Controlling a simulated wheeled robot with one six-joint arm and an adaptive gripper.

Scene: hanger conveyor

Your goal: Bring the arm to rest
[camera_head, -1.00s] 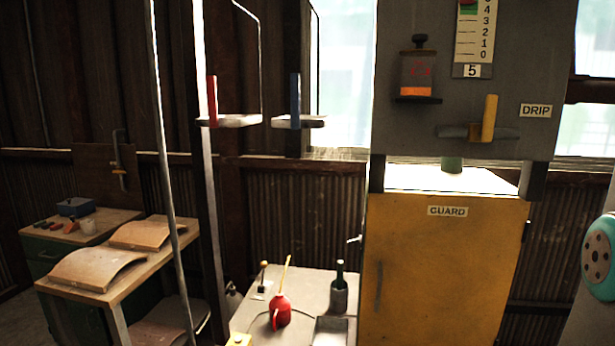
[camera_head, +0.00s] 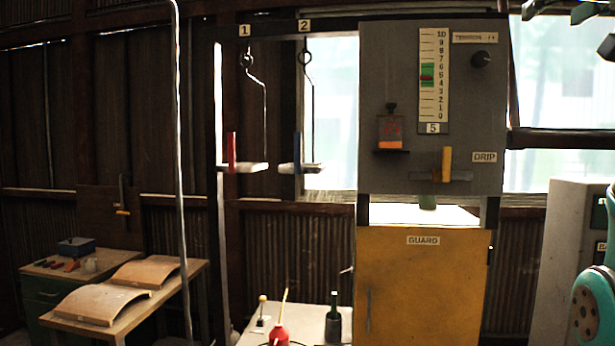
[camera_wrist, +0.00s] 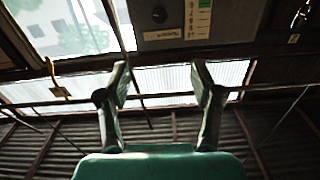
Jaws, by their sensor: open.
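My gripper (camera_wrist: 162,76) shows in the wrist view with its two dark fingers spread apart and nothing between them. Behind the fingers are a bright window strip, corrugated wall and the grey panel (camera_wrist: 198,24), all some way off. In the head view, part of my teal arm (camera_head: 590,305) stands at the right edge. Dark parts, likely of my gripper, show at the top right corner, cut off by the frame. No part of my arm touches anything that I can see.
Hangers with a red handle (camera_head: 232,147) and a blue handle (camera_head: 297,149) hang left of the gauge panel (camera_head: 385,60). A yellow guard cabinet (camera_head: 425,290) stands below it. A bench (camera_head: 185,272) with curved boards is at left. A pale cabinet (camera_head: 560,255) stands near my arm.

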